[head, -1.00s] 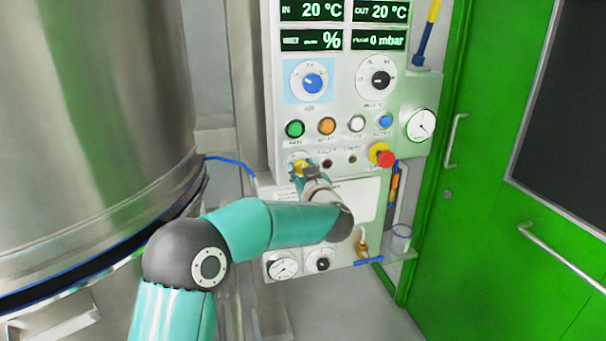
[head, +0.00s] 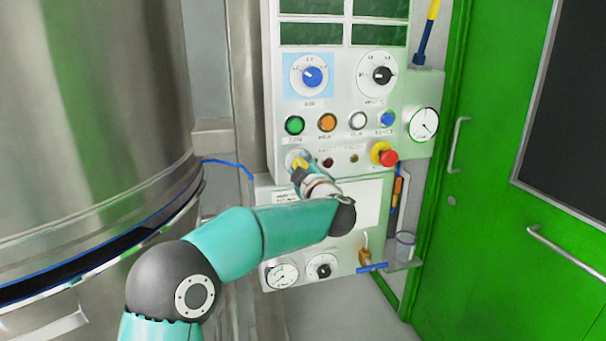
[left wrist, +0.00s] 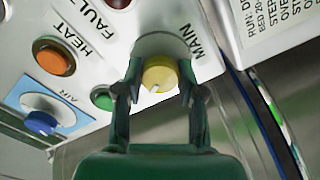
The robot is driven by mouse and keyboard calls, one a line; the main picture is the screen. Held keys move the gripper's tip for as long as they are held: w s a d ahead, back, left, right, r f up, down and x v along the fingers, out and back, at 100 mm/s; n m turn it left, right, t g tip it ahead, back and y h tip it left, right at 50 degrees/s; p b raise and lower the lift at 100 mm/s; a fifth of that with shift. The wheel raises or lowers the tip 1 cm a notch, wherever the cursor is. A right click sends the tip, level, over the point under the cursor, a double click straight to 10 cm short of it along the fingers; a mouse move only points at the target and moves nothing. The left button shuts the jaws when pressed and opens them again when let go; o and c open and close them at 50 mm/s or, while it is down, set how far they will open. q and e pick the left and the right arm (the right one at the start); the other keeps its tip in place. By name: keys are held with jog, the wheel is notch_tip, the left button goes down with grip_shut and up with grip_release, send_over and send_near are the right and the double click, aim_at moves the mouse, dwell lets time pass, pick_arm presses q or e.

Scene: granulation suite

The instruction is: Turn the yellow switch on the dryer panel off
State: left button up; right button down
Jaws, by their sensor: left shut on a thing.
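The dryer panel (head: 340,30) is a pale upright box with dials, buttons and four display windows, which are dark. The yellow switch (left wrist: 159,75) is a round knob with a white pointer mark, beside the word MAIN in the left wrist view. In the head view the yellow switch (head: 298,163) shows at the panel's lower left, partly covered by my gripper. My left gripper (left wrist: 160,88) is shut on the yellow switch, one finger on each side of it. In the head view my left gripper (head: 303,173) reaches up to the switch from below. My right gripper is not in view.
A red emergency button (head: 388,158) on yellow sits right of the switch. Green (head: 294,125) and orange (head: 327,122) buttons are above it. A steel vessel (head: 90,120) fills the left. A green door (head: 500,200) is at right. A clear cup (head: 404,245) stands on a small shelf.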

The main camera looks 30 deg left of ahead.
pick_arm(q)
jog(key=shift+a+n, duration=0.1)
jog(key=shift+n, duration=0.4)
jog(key=o, duration=1.1)
jog(key=shift+o, duration=0.2)
jog(key=shift+s, duration=0.1)
jog(key=v, duration=1.2)
jog(key=shift+f, duration=0.1)
